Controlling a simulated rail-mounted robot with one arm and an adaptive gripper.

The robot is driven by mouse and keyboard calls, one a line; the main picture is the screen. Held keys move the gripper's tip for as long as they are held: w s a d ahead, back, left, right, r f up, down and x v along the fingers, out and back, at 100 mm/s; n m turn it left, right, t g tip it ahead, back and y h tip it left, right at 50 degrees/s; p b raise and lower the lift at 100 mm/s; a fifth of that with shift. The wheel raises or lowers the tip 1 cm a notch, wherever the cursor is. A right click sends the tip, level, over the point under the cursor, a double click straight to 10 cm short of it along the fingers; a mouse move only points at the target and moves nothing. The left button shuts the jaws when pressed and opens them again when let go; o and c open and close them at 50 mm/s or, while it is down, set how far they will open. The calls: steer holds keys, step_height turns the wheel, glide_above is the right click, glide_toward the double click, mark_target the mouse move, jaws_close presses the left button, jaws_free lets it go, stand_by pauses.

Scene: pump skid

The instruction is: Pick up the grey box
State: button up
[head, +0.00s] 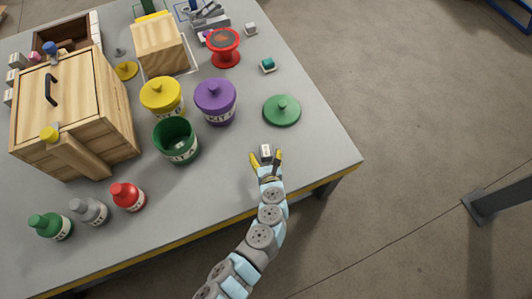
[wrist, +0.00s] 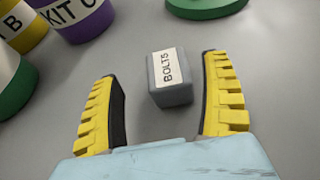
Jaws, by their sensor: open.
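The grey box (wrist: 170,77) is a small block with a white label reading "BOLTS" on top, and it rests on the grey table. In the head view the box (head: 266,151) sits near the table's front right part, at the tip of my arm. My gripper (head: 266,158) is open, with its yellow fingers on either side of the box's near end. In the wrist view my gripper (wrist: 165,95) shows its two ribbed yellow fingers spread apart. The box lies between and slightly beyond them, closer to the right finger, with gaps on both sides.
A green lid (head: 282,110) lies just beyond the box. An open green canister (head: 176,140) and a purple canister (head: 215,101) stand to the left. A wooden cabinet (head: 110,105) and several small bottles are farther left. The tabletop right of the box is clear to its edge.

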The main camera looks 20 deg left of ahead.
mark_target(266, 152)
steer(key=shift+w+a+f+b, duration=0.2)
steer(key=shift+w+f+b, duration=0.25)
steer(key=shift+w, duration=0.2)
steer(key=shift+w+a+f+b, duration=0.15)
steer(key=shift+w+f+b, duration=0.15)
steer(key=shift+w+b, duration=0.25)
steer(key=shift+x, duration=1)
steer(key=shift+r, duration=0.15)
steer(key=shift+c, duration=0.4)
steer(key=c, duration=1.3)
